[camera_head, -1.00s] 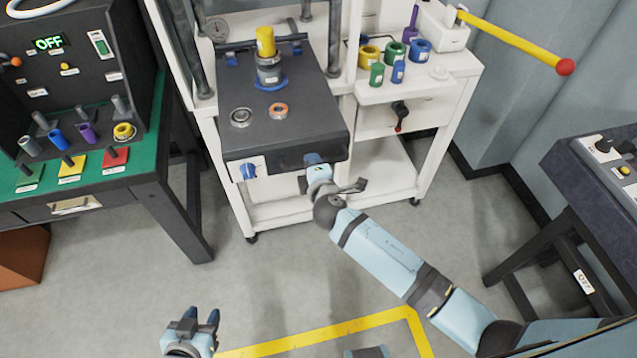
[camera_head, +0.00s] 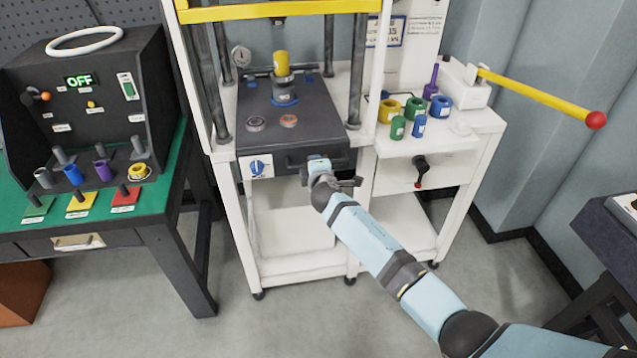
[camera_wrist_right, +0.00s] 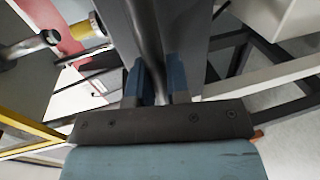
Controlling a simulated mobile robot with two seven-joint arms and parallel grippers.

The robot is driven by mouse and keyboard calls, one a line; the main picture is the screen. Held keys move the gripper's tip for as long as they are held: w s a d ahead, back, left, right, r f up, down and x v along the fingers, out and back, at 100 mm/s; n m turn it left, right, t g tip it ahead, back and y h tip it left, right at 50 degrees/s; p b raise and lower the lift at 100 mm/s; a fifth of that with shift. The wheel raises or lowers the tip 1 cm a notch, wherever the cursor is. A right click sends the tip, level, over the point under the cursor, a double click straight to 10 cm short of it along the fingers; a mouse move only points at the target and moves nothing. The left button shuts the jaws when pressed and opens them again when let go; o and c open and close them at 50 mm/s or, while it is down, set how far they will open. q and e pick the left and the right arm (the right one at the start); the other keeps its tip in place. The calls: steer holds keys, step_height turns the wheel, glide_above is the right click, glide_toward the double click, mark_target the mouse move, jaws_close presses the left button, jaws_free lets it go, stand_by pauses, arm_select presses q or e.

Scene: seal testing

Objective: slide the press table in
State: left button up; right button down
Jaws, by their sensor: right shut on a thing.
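The press table (camera_head: 318,133) is a dark grey slab on the white press frame. In the head view its rear part lies between the frame's posts and its front edge is near the front of the frame. My right gripper (camera_head: 316,165) is at the front of the table, shut on its handle. In the right wrist view, the blue fingers of the gripper (camera_wrist_right: 160,80) are on either side of the dark handle bar (camera_wrist_right: 147,35). A yellow-topped cylinder on a blue ring (camera_head: 283,78) and two small rings (camera_head: 289,121) rest on the table. My left gripper is out of view.
A white side shelf (camera_head: 440,143) at the right holds several coloured rings and plugs. A yellow lever (camera_head: 535,95) with a red knob sticks out above it. A green bench (camera_head: 95,215) with a control box stands at the left. The floor in front is clear.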

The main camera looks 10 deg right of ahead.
steer(key=w, duration=0.1)
steer(key=w+b, duration=0.1)
steer(key=w, duration=0.1)
steer(key=shift+w+r, duration=0.2)
steer(key=shift+r, duration=0.1)
steer(key=c, duration=1.4)
jaws_free()
steer(key=shift+w, duration=0.1)
steer(key=o, duration=0.3)
steer(key=shift+w+f, duration=0.15)
steer(key=shift+f, duration=0.1)
